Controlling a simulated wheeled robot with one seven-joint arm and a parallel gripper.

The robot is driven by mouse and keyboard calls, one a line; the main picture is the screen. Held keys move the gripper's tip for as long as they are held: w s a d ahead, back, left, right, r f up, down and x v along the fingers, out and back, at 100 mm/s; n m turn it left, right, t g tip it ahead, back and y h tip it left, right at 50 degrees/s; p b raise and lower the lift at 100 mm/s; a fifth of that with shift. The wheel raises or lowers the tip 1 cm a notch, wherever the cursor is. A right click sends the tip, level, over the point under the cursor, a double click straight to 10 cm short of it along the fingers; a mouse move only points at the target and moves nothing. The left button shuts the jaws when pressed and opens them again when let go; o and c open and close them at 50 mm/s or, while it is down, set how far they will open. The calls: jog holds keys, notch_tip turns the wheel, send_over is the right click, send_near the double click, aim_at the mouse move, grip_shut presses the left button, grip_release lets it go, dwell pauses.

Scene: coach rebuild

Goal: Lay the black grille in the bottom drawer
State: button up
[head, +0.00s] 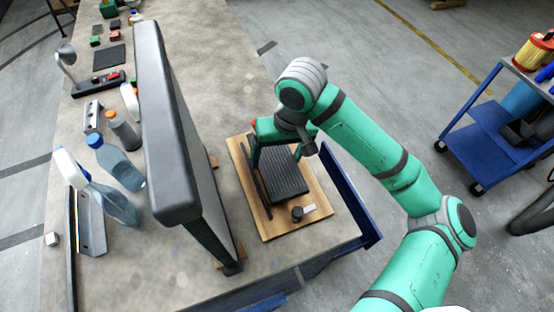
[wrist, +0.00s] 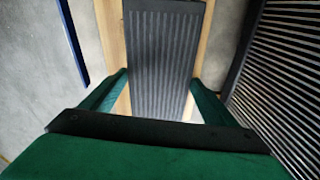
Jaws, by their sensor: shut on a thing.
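The black grille (head: 287,181) is a dark, ribbed rectangular panel, seen over a wooden board (head: 258,222) on the workbench. My gripper (head: 277,152) is at its far end in the head view. In the wrist view the grille (wrist: 162,55) lies between the two green fingers of my gripper (wrist: 160,78), which meet its long side edges. I cannot tell whether the grille touches the board. Blue drawer parts (head: 352,190) stick out past the bench's right edge. The inside of the drawer is hidden, and I cannot tell which drawer it is.
A thin dark upright panel (head: 249,176) stands just left of the grille. A tall padded panel (head: 172,120) stands further left, near bottles (head: 118,165). A small black knob (head: 297,214) is on the board's front. A blue cart (head: 490,130) stands far right.

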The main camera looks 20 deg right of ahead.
jog(key=s+r, duration=0.4)
jog(key=r, duration=0.1)
jog(key=shift+s+a+r, duration=0.1)
jog(key=shift+s+a, duration=0.1)
jog(key=shift+a, duration=0.1)
jog(key=s+a+r, duration=0.1)
jog(key=s+r, duration=0.2)
jog(key=s, duration=0.6)
jog(key=shift+a+r, duration=0.2)
jog(key=shift+r, duration=0.2)
